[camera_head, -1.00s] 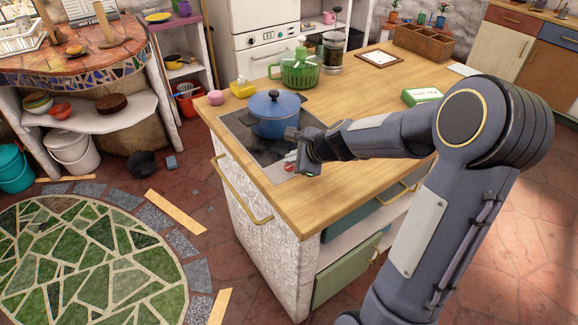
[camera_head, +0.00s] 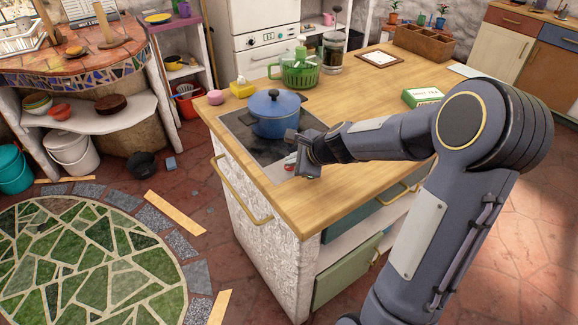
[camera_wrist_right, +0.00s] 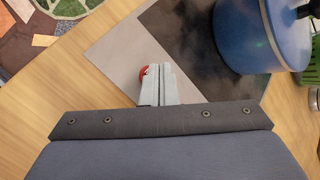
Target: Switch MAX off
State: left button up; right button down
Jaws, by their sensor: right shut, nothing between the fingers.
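A red knob (camera_wrist_right: 142,72) shows in the right wrist view at the edge of the cooktop's pale front strip, partly hidden by my fingers. My right gripper (camera_wrist_right: 160,68) is shut and empty, its fingertips right beside the knob; I cannot tell whether they touch it. In the head view my right gripper (camera_head: 300,173) is low over the front corner of the cooktop (camera_head: 247,137), and a bit of red (camera_head: 290,167) shows beside it. No lettering reading MAX is legible. My left gripper is not in view.
A blue lidded pot (camera_head: 274,118) stands on the cooktop, close behind my right gripper; it also shows in the wrist view (camera_wrist_right: 255,35). A green basket (camera_head: 299,73), a yellow box (camera_head: 242,88) and a pink item (camera_head: 215,97) stand beyond. The wooden counter (camera_head: 345,180) to the right is mostly clear.

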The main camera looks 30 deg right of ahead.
aim_at(293, 168)
jog(key=shift+r+p, duration=0.5)
jog(key=shift+p, duration=0.05)
notch_tip(293, 168, up, 6)
jog(key=p, duration=0.5)
jog(key=shift+p, duration=0.4)
